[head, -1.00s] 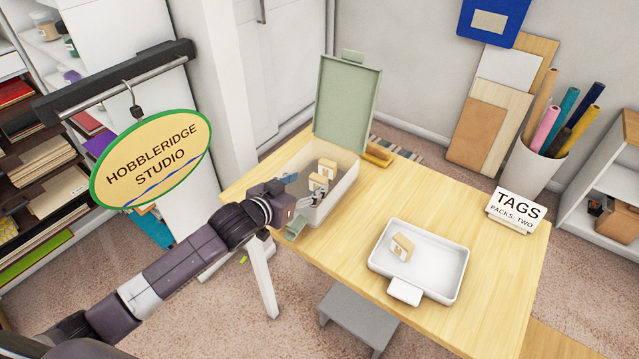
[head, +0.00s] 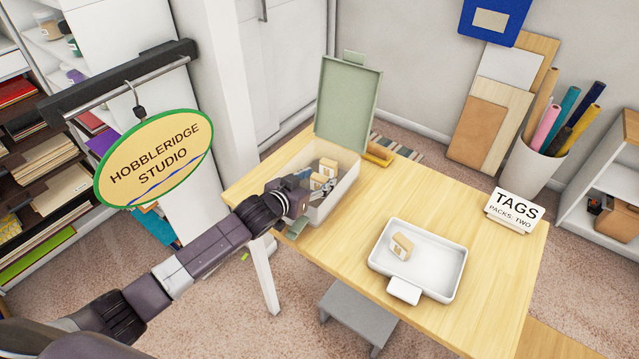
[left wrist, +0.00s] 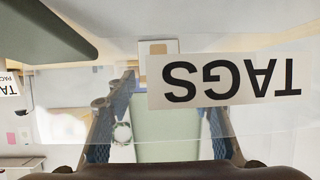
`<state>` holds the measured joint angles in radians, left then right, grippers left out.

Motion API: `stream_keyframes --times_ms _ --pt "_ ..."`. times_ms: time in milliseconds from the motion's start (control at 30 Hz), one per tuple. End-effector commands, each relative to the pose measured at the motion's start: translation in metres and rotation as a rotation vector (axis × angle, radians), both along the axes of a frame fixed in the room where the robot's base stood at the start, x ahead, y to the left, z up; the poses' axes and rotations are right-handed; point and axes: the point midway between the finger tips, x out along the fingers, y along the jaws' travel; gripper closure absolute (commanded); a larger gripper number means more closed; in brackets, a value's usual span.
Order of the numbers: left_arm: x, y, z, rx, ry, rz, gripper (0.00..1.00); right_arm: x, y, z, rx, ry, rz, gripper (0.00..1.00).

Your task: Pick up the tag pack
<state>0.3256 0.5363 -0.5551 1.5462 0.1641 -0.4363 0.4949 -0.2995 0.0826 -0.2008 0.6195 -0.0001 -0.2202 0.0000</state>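A cream storage box (head: 346,194) with its green lid (head: 348,104) raised stands on the wooden table. Two small tan-and-white tag packs stand inside, a rear one (head: 327,167) and a front one (head: 317,181). A third tag pack (head: 402,246) stands in the white tray (head: 456,277). My left gripper (head: 326,193) reaches over the box's near-left side, its fingers close by the front pack; contact is unclear. In the left wrist view the fingers (left wrist: 168,130) are apart with no pack visibly held, and an upside-down TAGS label (left wrist: 230,82) shows. My right gripper is out of view.
A TAGS card reading "PACKS: TWO" (head: 514,209) stands at the table's right. A brown brush-like thing (head: 378,155) lies behind the box. The hanging studio sign (head: 154,159) is near my left arm. The table between box and tray is clear.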

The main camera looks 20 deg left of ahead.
Motion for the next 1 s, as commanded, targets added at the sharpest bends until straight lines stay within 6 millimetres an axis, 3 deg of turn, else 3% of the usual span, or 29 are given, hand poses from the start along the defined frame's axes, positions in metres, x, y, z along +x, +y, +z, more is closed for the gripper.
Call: stream_keyframes --times_ms 233,500,667,767,1000 --pt "0.0 0.0 0.0 0.0 0.0 0.0 0.81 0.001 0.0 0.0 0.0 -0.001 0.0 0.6" --pt "0.0 0.0 0.002 0.0 -0.001 0.0 0.81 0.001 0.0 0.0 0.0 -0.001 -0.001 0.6" --pt "0.001 0.0 0.013 -0.002 -0.003 0.0 0.81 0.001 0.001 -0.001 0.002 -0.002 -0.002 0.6" --pt "0.0 0.0 0.029 0.0 -0.005 0.0 0.81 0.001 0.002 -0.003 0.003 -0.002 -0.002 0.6" --pt "0.001 0.0 0.096 0.0 -0.008 -0.002 0.81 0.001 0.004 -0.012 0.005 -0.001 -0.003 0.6"
